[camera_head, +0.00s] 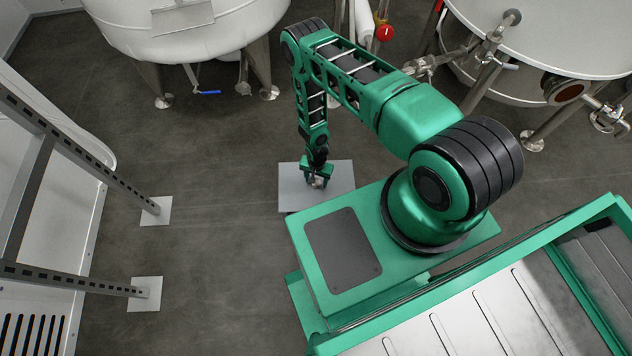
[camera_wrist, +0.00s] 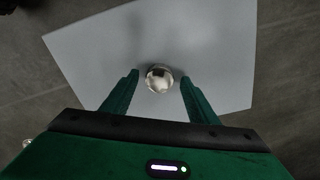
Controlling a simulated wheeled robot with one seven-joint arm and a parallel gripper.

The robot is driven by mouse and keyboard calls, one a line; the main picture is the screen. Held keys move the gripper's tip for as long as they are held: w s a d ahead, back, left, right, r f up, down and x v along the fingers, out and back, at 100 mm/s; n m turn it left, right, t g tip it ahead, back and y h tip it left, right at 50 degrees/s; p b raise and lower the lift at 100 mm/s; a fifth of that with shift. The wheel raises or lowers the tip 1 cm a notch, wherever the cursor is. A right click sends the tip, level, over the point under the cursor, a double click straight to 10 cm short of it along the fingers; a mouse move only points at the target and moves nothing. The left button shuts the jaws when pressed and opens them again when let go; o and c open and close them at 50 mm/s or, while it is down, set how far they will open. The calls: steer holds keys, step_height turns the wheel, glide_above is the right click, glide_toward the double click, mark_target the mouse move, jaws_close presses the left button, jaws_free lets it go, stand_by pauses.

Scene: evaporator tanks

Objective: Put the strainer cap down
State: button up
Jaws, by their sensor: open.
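The strainer cap (camera_wrist: 159,78) is a shiny, round metal piece. In the wrist view it is on or just above a pale grey plate, between the two green fingers of my gripper (camera_wrist: 159,92). Gaps show on both sides of the cap, so the fingers are open and apart from it. In the head view my gripper (camera_head: 317,178) points down over the pale plate (camera_head: 338,172) on the floor. The cap (camera_head: 318,183) shows there only as a small bright spot, partly hidden by the fingers.
White tanks (camera_head: 185,30) on metal legs stand at the back left and back right (camera_head: 560,35). A metal frame (camera_head: 75,160) with square foot plates stands at the left. The dark floor between the frame and the plate is clear.

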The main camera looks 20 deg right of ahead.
step_height(320, 180, up, 11)
stand_by(0.4)
steer(key=w+d+r+n+h, duration=0.1)
steer(key=w+d+r, duration=0.3)
steer(key=r, duration=0.6)
steer(key=w+d+r, duration=0.3)
steer(key=w+r, duration=0.1)
steer(key=r, duration=0.5)
steer(key=s+d+r, duration=0.1)
steer(key=d+r, duration=0.2)
steer(key=r, duration=0.6)
steer(key=d+r, duration=0.4)
steer(key=r, duration=0.5)
steer(key=s+d+r, duration=0.3)
steer(key=s+r, duration=0.3)
steer(key=r, duration=0.4)
steer(key=s+d+r, duration=0.2)
steer(key=s+r, duration=0.5)
steer(key=r, duration=0.3)
steer(key=s+r, duration=0.4)
steer(key=s, duration=0.4)
steer(key=s+a+r+n+y, duration=0.1)
steer(key=s+r, duration=0.3)
steer(key=s, duration=0.5)
steer(key=shift+s+a+r, duration=0.15)
steer(key=shift+a+r, duration=0.1)
steer(key=shift+r, duration=0.15)
